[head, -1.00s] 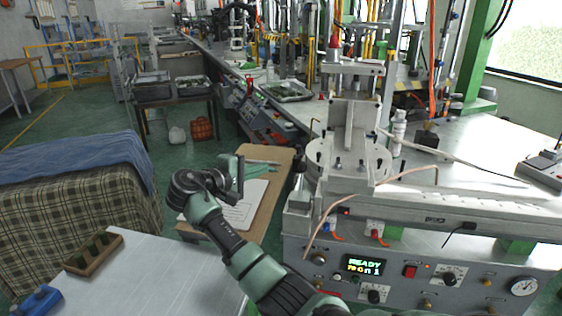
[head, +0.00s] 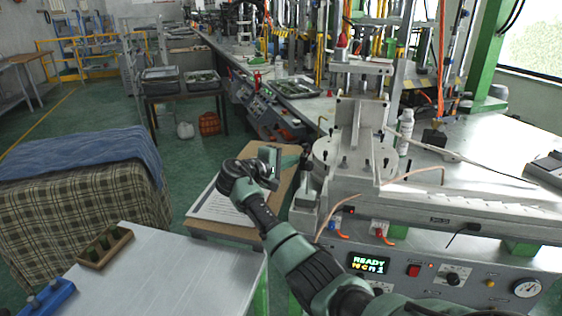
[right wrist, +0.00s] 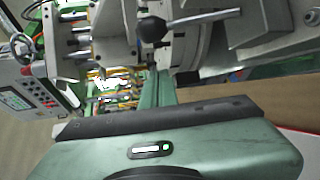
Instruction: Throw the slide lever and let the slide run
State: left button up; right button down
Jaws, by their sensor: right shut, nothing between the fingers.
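The wax injection machine (head: 352,180) stands right of centre, with a round plate carrying several upright dark-tipped pins and a tall pale bracket. My right gripper (head: 298,160) is shut and empty beside the machine's left side. In the right wrist view its closed fingers (right wrist: 157,88) point toward the machine. A black ball knob (right wrist: 151,29) on a metal rod shows just beyond the fingertips, apart from them in the picture. I cannot tell for sure whether this is the slide lever. My left gripper is not in view.
The control panel (head: 450,277) has a lit display (head: 369,264) reading READY. Orange-handled valves sit above it. A clipboard with paper (head: 225,205) lies on a wooden board below my right arm. A white table (head: 170,275) stands at front left. A white bottle (head: 405,125) stands behind the plate.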

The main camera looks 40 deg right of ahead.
aim_at(308, 178)
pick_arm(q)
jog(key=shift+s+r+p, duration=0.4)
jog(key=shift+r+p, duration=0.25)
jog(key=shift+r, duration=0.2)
pick_arm(e)
jog(key=s, duration=0.3)
jog(key=shift+s+a+r, duration=0.3)
jog(key=shift+s+a, duration=0.05)
jog(key=shift+a, duration=0.05)
pick_arm(q)
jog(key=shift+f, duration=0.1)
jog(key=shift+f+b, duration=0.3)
jog(key=shift+b, duration=0.1)
pick_arm(e)
jog(key=shift+s+a+h, duration=0.15)
jog(key=shift+a+h, duration=0.05)
jog(key=shift+h, duration=0.1)
